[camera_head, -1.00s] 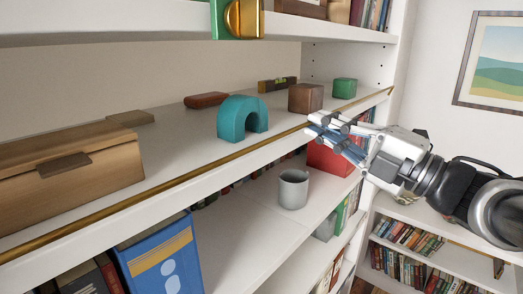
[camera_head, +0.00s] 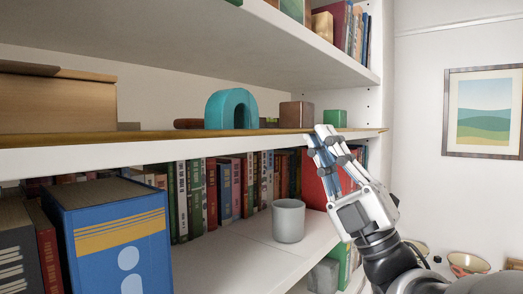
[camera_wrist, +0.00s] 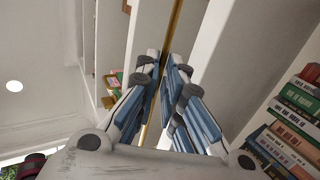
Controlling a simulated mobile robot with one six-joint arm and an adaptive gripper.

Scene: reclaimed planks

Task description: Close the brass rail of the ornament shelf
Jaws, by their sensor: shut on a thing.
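The brass rail (camera_head: 200,133) runs along the front edge of the ornament shelf (camera_head: 60,158), seen nearly edge-on in the head view. My gripper (camera_head: 320,136) is at the rail toward its right end, with its fingers pointing up from below and in front. In the wrist view, the rail (camera_wrist: 174,25) runs down between the two fingers of my gripper (camera_wrist: 163,68), which is shut on it. Behind the rail stand a teal arch (camera_head: 231,109), a brown block (camera_head: 296,114) and a green block (camera_head: 335,118).
A wooden box (camera_head: 55,103) stands at the shelf's left. Below are a grey mug (camera_head: 288,220), a big blue book (camera_head: 115,235) and a row of books (camera_head: 215,190). Another shelf (camera_head: 200,50) hangs above. Open room lies to the right, before the framed picture (camera_head: 484,112).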

